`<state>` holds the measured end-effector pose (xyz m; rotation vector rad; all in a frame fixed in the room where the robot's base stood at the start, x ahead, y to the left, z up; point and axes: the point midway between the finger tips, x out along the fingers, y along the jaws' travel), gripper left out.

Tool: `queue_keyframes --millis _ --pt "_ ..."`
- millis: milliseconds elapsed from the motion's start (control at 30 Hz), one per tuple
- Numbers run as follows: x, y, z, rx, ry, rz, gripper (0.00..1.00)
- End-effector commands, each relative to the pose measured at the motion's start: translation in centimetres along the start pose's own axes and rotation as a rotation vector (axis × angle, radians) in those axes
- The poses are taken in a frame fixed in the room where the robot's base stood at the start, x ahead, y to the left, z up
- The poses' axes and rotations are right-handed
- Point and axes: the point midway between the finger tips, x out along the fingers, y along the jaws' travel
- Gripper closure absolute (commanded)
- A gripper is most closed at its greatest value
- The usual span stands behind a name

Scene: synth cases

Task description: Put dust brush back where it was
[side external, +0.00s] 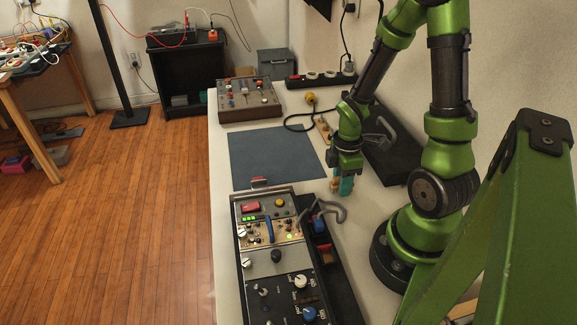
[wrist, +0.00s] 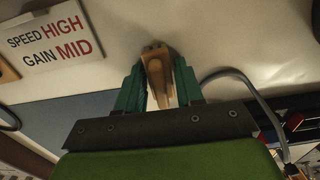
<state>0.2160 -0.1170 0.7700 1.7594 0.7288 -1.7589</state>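The dust brush, a tan wooden piece (wrist: 157,72), stands between the teal fingers of my gripper (wrist: 160,80) in the wrist view. The fingers appear closed on its sides, though the contact is partly hidden. In the side view my gripper (side external: 342,186) points down just above or at the white bench, right of the blue mat and behind the console. Only a small brownish bit beside the teal fingers shows there, and I cannot tell whether it touches the bench.
A console (side external: 272,255) with knobs and a dark side tray (side external: 335,280) holding a grey cable stand in front. A blue mat (side external: 275,153) lies left. A black case (side external: 395,150) is at right. A control box (side external: 248,101) stands behind. A sign card (wrist: 50,35) reads "SPEED HIGH GAIN MID".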

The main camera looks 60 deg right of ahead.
Motion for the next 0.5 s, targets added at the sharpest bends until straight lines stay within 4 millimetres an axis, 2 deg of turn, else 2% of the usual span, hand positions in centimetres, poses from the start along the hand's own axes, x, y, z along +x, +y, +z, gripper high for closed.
queue_keyframes --millis 33,100,367,500 --pt "-0.01 -0.01 0.00 0.000 0.000 0.000 0.55" --pt "-0.02 -0.01 0.01 0.000 0.000 0.000 0.48" --pt "-0.08 0.00 0.01 0.001 0.000 0.000 0.48" --pt "-0.94 0.11 0.00 0.002 0.001 0.004 0.48"
